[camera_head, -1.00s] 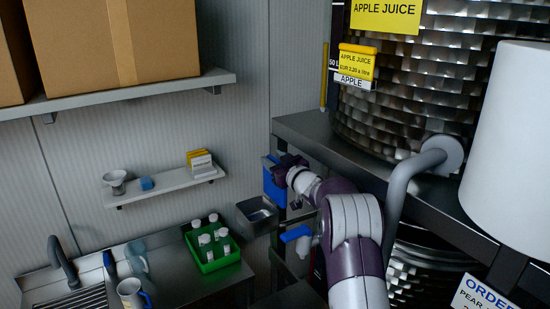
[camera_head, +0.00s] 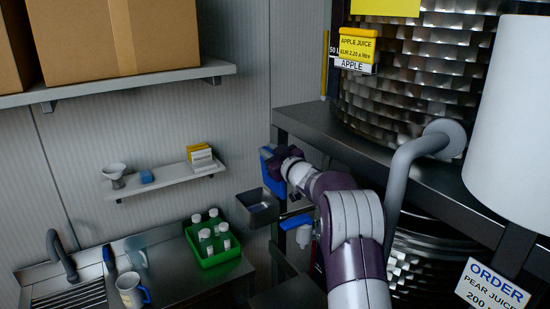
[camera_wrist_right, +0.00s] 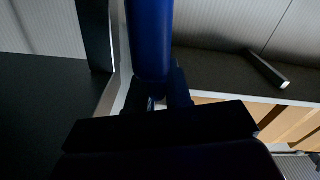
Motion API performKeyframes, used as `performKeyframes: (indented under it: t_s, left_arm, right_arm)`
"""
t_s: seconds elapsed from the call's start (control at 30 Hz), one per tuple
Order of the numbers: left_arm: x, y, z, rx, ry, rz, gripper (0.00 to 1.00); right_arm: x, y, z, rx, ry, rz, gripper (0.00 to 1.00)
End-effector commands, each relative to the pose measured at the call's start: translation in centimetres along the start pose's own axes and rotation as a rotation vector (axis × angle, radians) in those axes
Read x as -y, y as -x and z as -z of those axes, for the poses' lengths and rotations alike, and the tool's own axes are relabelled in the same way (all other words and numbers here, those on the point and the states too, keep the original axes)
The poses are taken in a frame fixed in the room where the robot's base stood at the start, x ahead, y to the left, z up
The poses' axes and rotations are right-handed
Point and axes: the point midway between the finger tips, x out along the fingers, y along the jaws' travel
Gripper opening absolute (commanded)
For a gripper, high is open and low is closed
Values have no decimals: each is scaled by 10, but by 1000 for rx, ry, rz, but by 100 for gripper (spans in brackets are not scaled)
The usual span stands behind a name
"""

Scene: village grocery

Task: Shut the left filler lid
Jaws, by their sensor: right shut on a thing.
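My right gripper (camera_head: 273,162) reaches in from the lower right, beside the left end of the dark shelf. It is shut on a blue part (camera_head: 268,170), which shows as an upright blue panel in the head view. In the wrist view my jaws (camera_wrist_right: 157,98) close around the lower end of a smooth blue piece (camera_wrist_right: 150,40) that runs up out of the picture. My gripper hides part of it. I cannot tell for certain whether this blue part is the left filler lid. My left gripper is not in view.
A tap with a blue lever (camera_head: 296,221) sits just below my right wrist. A grey tray (camera_head: 257,207) is close on the left. A steel drum (camera_head: 410,95) stands on the dark shelf (camera_head: 320,125); a grey pipe (camera_head: 400,175) rises beside my arm. A green crate (camera_head: 222,257) holds bottles.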

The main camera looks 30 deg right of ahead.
Motion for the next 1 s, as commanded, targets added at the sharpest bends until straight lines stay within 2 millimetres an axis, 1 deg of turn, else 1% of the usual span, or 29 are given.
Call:
performKeyframes:
  t_s: [0.03,0.2,0.4,0.5,0.73,1.0]
  left_arm:
    - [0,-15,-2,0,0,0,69]
    - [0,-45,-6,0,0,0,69]
    - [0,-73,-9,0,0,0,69]
    - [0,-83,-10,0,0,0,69]
    - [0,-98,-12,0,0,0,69]
    - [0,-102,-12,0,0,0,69]
  right_arm:
    - [7,0,-5,-6,27,1,0]
    - [26,0,-4,-7,154,2,0]
    - [45,0,-3,-8,296,0,0]
    - [53,0,-3,-8,353,1,0]
    - [64,0,-2,-6,445,0,0]
    - [68,0,-1,-5,480,1,0]
